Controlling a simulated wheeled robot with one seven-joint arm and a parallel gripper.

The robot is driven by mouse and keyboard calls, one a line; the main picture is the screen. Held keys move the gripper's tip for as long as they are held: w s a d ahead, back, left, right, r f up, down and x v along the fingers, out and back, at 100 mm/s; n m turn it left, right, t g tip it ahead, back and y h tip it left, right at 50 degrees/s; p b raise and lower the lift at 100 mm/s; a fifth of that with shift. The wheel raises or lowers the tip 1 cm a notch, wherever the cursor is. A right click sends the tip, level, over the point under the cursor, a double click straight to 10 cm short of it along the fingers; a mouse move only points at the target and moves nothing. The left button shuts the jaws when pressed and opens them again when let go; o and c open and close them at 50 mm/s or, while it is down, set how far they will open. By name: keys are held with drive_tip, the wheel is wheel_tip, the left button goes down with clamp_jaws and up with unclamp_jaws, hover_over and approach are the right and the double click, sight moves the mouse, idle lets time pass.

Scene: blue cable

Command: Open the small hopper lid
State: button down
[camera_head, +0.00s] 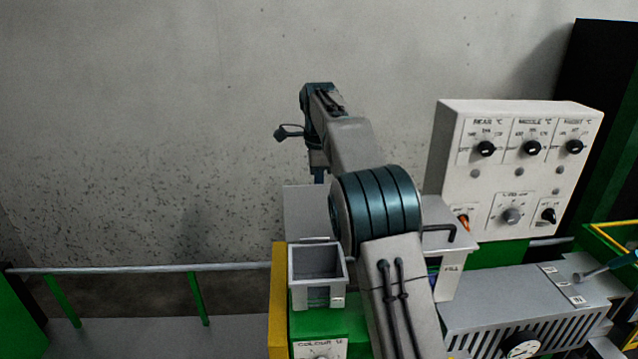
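The small hopper (296,292) is a grey square box on a green stand, left of my forearm. Its top looks open, and its dark inside shows. A flat grey panel (300,208) stands upright directly behind it and looks like its raised lid; my arm hides the panel's right part. My gripper (318,175) points down near the panel's top edge, mostly hidden behind my arm. I cannot tell whether its fingers are open or whether they touch the panel.
A larger grey hopper marked FILL (451,270), with a dark handle (442,230), stands right of my arm. A white control box with knobs (480,190) rises behind it. A vented grey housing (530,305) is at front right. A rail (140,268) runs left; space above it is clear.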

drive_tip(key=c, duration=1.7)
unclamp_jaws()
drive_tip(key=shift+f, duration=0.3)
drive_tip(key=shift+o, duration=1)
drive_tip(key=shift+w, duration=0.3)
drive_tip(key=shift+s+r, duration=0.15)
drive_tip(key=shift+r, duration=0.45)
drive_tip(key=shift+s+r, duration=0.1)
drive_tip(key=shift+r, duration=3.1)
